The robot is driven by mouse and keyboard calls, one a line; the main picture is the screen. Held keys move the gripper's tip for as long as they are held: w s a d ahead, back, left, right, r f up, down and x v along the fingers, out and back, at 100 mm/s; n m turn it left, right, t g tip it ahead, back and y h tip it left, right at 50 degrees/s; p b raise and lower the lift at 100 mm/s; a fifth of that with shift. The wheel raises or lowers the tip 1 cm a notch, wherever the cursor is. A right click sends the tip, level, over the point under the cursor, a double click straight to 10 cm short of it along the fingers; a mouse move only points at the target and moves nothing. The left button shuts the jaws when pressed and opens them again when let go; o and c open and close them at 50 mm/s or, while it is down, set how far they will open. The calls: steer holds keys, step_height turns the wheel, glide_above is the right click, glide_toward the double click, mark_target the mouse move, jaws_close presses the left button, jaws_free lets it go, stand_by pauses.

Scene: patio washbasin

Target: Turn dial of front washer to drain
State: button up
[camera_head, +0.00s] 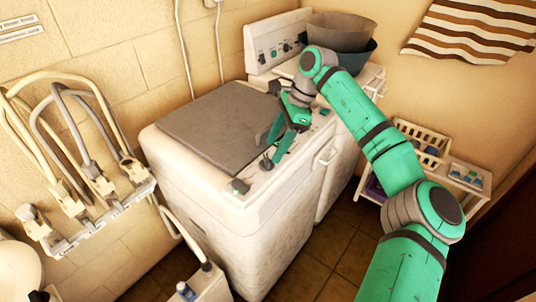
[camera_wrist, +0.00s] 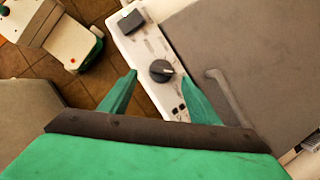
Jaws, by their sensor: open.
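The front washer (camera_head: 240,230) is a worn white machine with a grey lid (camera_head: 205,122). It has a control strip along its near top edge. A dark round dial (camera_wrist: 160,70) with a light pointer mark sits on that strip in the wrist view. In the head view the dial (camera_head: 266,163) is small beside the fingertips. My gripper (camera_head: 272,148) is open over the strip. In the wrist view its green fingers (camera_wrist: 158,88) stand apart on either side of the dial's line, with the dial just beyond and between the tips. I cannot tell whether they touch it. The dial's labels are too small to read.
A second washer (camera_head: 265,58) stands behind, with basins (camera_head: 342,32) on top. Hoses and taps (camera_head: 95,185) line the left wall. A white cart (camera_head: 465,172) stands at right. Tiled floor (camera_head: 335,250) is clear in front of the washer.

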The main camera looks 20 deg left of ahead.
mark_target(267, 158)
steer(key=shift+a+x, duration=0.15)
steer(key=shift+x, duration=1)
steer(key=shift+a+x, duration=0.15)
steer(key=shift+x, duration=1)
steer(key=shift+r, duration=0.15)
steer(key=c, duration=1.1)
